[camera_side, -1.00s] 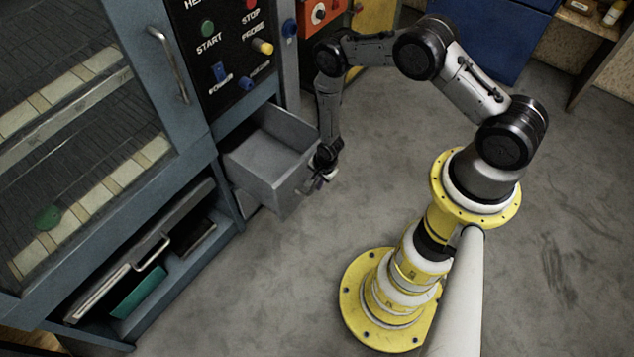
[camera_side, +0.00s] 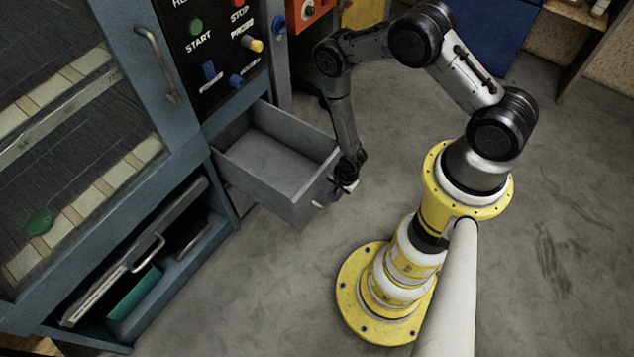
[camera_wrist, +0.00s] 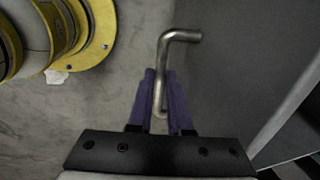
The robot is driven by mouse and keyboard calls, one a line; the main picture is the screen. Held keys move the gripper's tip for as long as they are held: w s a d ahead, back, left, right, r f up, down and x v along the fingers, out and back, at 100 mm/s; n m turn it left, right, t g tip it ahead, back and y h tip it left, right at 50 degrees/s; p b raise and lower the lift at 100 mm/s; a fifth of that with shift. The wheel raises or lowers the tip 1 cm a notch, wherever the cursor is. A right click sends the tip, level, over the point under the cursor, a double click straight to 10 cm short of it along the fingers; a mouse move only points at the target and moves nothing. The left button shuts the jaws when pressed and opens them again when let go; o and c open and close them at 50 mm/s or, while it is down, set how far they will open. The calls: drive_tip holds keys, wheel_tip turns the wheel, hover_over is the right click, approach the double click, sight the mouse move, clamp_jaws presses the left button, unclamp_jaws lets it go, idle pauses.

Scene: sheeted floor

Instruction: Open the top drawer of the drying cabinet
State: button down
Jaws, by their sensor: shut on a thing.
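The drying cabinet (camera_side: 190,165) stands at the left in the side view. Its top drawer (camera_side: 262,190), a grey open box below the control panel, is pulled well out and looks empty inside. My gripper (camera_side: 338,190) is at the drawer's front face. In the wrist view my gripper (camera_wrist: 161,105) has purple finger pads shut on the bent metal drawer handle (camera_wrist: 172,42). The drawer front (camera_wrist: 235,75) fills the right part of that view. In the side view the handle is mostly hidden by my gripper.
A control panel (camera_side: 222,45) with buttons is above the drawer. A glazed door with a handle (camera_side: 158,65) is left of it. An open lower shelf (camera_side: 150,275) holds trays. Bare floor (camera_side: 275,285) lies in front of the drawer.

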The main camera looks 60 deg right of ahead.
drive_tip(key=s, duration=0.4)
drive_tip(key=shift+s, duration=0.4)
drive_tip(key=c, duration=0.8)
unclamp_jaws()
drive_tip(key=shift+c, duration=0.2)
wheel_tip(320, 180, up, 14)
drive_tip(key=s, duration=0.2)
drive_tip(key=shift+s+f, duration=0.25)
drive_tip(key=shift+s, duration=0.05)
